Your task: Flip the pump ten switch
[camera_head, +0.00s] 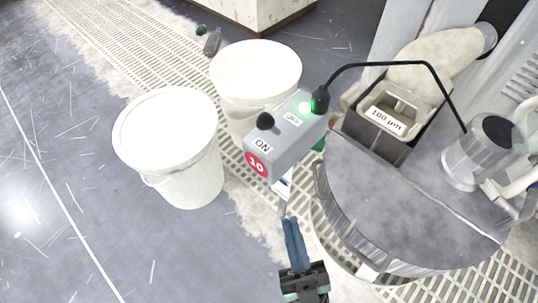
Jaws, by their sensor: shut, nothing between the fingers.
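The pump ten switch box (283,142) is a grey box with a red round "10" mark on its near end. A white label reading "ON" lies on its top near that end, and a second small label, hard to read, lies towards the far end. A black round knob (265,121) sticks up at the box's left side, and a green light glows at the far end. My gripper (289,222) is below the box in the picture, with its blue fingers shut together and pointing up towards it. The fingers look apart from the box and knob. They hold nothing.
Two white lidded buckets, the near bucket (175,150) and the far bucket (255,80), stand left of and behind the box. A large round grey drum (400,210) is close on the right, with a black cable (385,64) arching above. Open floor lies at lower left.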

